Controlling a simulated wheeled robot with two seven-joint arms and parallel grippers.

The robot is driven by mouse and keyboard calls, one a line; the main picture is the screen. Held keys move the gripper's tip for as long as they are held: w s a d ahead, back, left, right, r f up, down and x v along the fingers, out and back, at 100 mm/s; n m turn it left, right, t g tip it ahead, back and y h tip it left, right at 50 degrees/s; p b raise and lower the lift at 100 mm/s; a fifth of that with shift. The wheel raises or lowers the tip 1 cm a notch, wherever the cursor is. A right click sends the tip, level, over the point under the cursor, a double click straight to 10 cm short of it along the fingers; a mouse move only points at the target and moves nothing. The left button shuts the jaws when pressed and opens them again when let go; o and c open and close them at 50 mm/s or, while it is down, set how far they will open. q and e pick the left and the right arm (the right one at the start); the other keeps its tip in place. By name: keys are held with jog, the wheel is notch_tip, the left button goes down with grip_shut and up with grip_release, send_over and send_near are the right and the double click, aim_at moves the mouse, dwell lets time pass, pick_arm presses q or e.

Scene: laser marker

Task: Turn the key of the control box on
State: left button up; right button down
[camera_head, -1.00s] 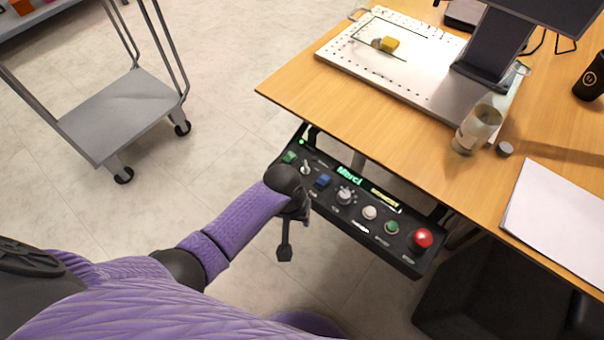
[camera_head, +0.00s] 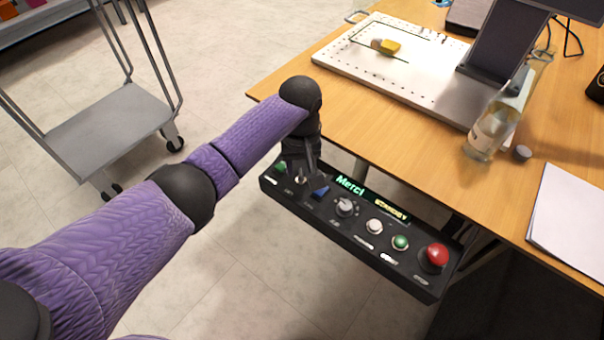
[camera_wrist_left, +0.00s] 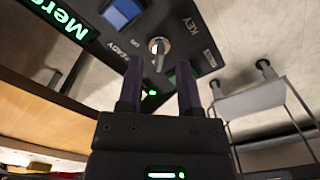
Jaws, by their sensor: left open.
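The black control box (camera_head: 352,222) hangs at the table's front edge, with a lit green display, several buttons and a red knob. Its silver key switch (camera_wrist_left: 158,46), labelled KEY, shows in the left wrist view just beyond my fingertips. In the head view the key (camera_head: 300,180) sits near the box's left end, partly covered by my gripper. My left gripper (camera_head: 309,178) is open over that end; in the wrist view its two fingers (camera_wrist_left: 160,75) point at the key, one to each side, with nothing between them. Contact cannot be told. My right gripper is not in view.
A blue switch (camera_head: 320,192) is right beside my gripper, and a green button (camera_head: 280,168) is on its other side. The wooden table (camera_head: 400,130) holds a glass bottle (camera_head: 490,130) and paper. A grey cart (camera_head: 110,120) stands at the left.

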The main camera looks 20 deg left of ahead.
pick_arm(q)
jog(key=shift+f, duration=0.7)
jog(key=shift+r, duration=0.1)
pick_arm(e)
jog(key=shift+s+a+f, duration=0.1)
jog(key=shift+f, duration=0.3)
pick_arm(q)
grip_shut()
pick_arm(e)
jog(key=shift+s+a, duration=0.1)
jog(key=shift+s, duration=0.1)
jog(key=shift+r, duration=0.15)
